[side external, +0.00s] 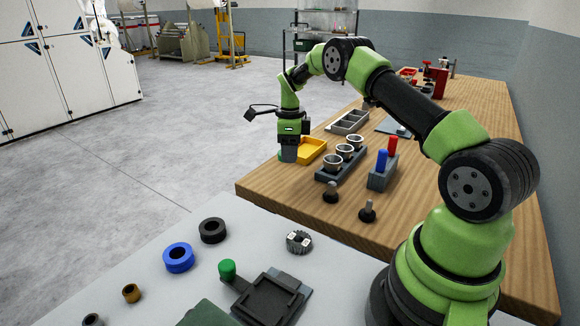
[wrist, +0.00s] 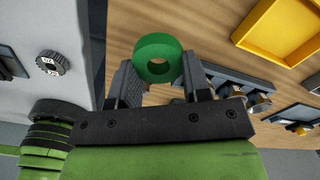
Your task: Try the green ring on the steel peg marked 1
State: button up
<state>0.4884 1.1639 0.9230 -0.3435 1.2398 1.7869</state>
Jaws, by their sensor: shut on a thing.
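My gripper (wrist: 158,72) is shut on the green ring (wrist: 150,45), which sits between its fingertips with the hole partly in view in the wrist view. In the side external view, my gripper (side external: 289,142) points down over the left edge of the wooden table, beside the yellow tray; the green ring (side external: 287,155) shows at its tips. Two short steel pegs on dark round bases, one (side external: 331,190) and another (side external: 367,210), stand upright on the wood, nearer the camera and right of my gripper. I cannot read a mark on either. No ring is on them.
The yellow tray (side external: 311,150) is close to my gripper. A rack of metal cups (side external: 327,175) and a block with blue and red cylinders (side external: 381,180) stand behind the pegs. A grey table in front holds a blue ring (side external: 169,258), a black ring (side external: 203,232) and a gear (side external: 298,242).

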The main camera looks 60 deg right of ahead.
jog(key=s, duration=0.7)
jog(key=s+r, duration=0.1)
jog(key=s, duration=0.7)
jog(key=s+r, duration=0.1)
jog(key=s, duration=0.6)
jog(key=shift+s+a+r, duration=0.15)
jog(key=shift+a+r, duration=0.05)
jog(key=shift+r, duration=0.05)
jog(key=shift+s+a+f, duration=0.1)
jog(key=shift+f, duration=2.6)
jog(key=shift+f, duration=1.4)
jog(key=shift+r, duration=2.9)
